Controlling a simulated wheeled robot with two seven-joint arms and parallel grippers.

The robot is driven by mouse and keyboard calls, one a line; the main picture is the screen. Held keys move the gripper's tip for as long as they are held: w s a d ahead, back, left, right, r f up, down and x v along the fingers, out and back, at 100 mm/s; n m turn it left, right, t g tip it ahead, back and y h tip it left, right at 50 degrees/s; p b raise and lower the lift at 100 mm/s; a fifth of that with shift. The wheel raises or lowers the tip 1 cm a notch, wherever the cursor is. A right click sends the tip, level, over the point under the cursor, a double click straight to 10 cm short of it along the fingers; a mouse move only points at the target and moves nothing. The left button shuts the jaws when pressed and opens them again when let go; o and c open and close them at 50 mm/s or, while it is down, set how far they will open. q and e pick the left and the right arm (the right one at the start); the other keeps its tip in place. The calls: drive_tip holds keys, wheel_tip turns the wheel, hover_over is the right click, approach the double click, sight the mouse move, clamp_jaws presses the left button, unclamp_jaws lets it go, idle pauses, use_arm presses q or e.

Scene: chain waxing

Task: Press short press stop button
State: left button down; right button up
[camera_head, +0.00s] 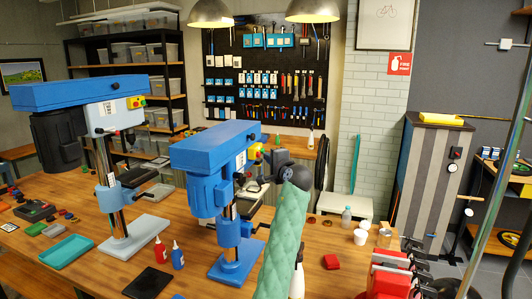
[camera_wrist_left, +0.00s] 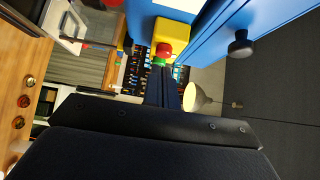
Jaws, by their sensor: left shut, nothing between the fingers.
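The short blue drill press (camera_head: 205,155) stands on the wooden bench in the head view. Its yellow switch box (camera_head: 254,151) is on the side of the head, facing right. In the left wrist view the yellow box (camera_wrist_left: 177,34) carries a red button (camera_wrist_left: 165,50) and a green button (camera_wrist_left: 158,62) beside it. My left gripper (camera_head: 264,181) is beside the press, just below the box in the head view. Its dark fingers (camera_wrist_left: 168,82) are shut and empty, pointing towards the buttons. I cannot tell whether they touch. My right gripper is not in view.
A taller press (camera_head: 118,110) with a blue top stands to the left. A white cup (camera_head: 361,236) and a red block (camera_head: 331,261) are to the right.

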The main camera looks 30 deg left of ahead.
use_arm(q)
drive_tip(key=shift+s+a, duration=0.15)
drive_tip(key=shift+a, duration=0.3)
drive_tip(key=shift+a, duration=0.1)
